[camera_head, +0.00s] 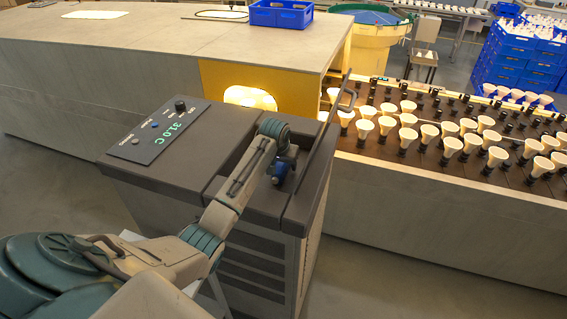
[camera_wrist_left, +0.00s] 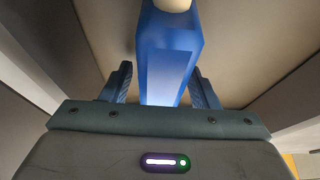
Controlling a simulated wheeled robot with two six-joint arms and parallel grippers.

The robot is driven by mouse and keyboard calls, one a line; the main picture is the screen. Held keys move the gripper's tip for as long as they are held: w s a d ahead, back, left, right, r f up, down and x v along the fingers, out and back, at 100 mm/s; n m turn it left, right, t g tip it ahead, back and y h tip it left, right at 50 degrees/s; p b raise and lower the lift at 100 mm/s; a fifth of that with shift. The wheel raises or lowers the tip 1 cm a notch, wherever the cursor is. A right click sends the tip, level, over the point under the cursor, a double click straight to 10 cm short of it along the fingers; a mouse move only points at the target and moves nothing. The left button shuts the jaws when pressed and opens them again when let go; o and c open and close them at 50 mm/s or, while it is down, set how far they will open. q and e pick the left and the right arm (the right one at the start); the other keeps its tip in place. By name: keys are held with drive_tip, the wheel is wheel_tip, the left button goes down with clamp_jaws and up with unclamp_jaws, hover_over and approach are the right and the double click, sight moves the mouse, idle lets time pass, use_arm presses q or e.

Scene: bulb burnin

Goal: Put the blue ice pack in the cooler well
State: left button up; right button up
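The blue ice pack (camera_wrist_left: 170,60) is a long blue block with a pale cap at its far end in the left wrist view. It stands between the two fingers of my left gripper (camera_wrist_left: 163,83), which appear to press on its sides. In the head view my left gripper (camera_head: 285,162) is over the cooler well (camera_head: 262,196) in the dark cabinet top, with a small blue part showing there. Pale inner walls surround the pack in the wrist view. The arm hides much of the well, and the pack's depth in it is unclear. My right gripper is not in view.
A raised dark lid (camera_head: 318,150) with a handle stands along the well's right side. Bulb racks (camera_head: 440,140) lie to the right. A blue crate (camera_head: 281,13) sits on the grey bench (camera_head: 150,45) behind.

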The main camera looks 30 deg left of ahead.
use_arm(q)
drive_tip(key=shift+s+r+b, duration=0.2)
drive_tip(key=shift+r+b, duration=0.2)
drive_tip(key=shift+r, duration=0.15)
drive_tip(key=b+v, duration=0.4)
drive_tip(key=v, duration=0.6)
drive_tip(key=shift+s+r, duration=0.1)
drive_tip(key=shift+r, duration=0.1)
drive_tip(key=shift+s+d+r, duration=0.1)
drive_tip(key=shift+s+r, duration=0.05)
drive_tip(key=shift+r, duration=0.15)
